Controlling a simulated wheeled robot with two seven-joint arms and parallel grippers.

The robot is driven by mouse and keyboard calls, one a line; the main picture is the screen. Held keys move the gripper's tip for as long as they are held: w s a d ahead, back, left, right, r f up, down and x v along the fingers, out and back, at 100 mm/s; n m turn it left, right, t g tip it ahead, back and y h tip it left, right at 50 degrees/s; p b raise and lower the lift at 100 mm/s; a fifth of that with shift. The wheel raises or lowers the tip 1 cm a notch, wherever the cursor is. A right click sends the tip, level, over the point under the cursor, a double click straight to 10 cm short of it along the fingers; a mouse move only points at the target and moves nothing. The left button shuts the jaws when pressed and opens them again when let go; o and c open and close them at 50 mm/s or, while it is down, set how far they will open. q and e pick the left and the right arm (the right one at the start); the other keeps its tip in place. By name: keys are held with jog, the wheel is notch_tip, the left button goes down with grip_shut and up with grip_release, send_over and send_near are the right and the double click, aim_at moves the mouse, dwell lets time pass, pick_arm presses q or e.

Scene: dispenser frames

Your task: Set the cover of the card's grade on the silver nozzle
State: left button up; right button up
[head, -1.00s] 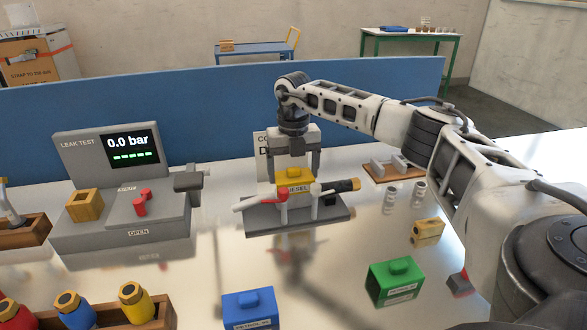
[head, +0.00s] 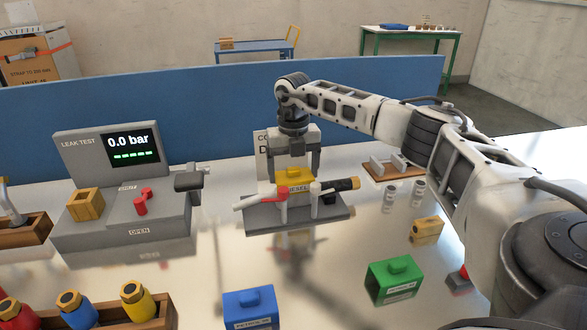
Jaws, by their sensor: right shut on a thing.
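My right gripper (head: 294,165) reaches down over the grey stand (head: 262,222) and is shut on a yellow cover (head: 294,177) labelled DIESEL. The cover is at the top of the stand's posts. I cannot tell whether it rests on anything. A pale nozzle with a red part (head: 258,200) lies on the left of the stand. The white card (head: 262,148) behind is mostly hidden by the gripper; only "CO" and "D" show. My left gripper is not in view.
A blue cover (head: 249,306) and a green cover (head: 390,281) stand in front. A grey leak tester (head: 80,150) reading 0.0 bar is at left. A wooden rack (head: 150,318) holds red, blue and yellow pieces. A tan block (head: 427,230) is at right. A blue screen (head: 200,110) runs behind.

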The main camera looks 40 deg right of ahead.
aim_at(293, 168)
jog(key=shift+f+b, duration=0.35)
jog(key=shift+f, duration=0.65)
jog(key=o, duration=0.9)
jog(key=shift+r, duration=0.35)
notch_tip(293, 168, up, 15)
jog(key=shift+r+b, duration=0.15)
jog(key=shift+b, duration=0.55)
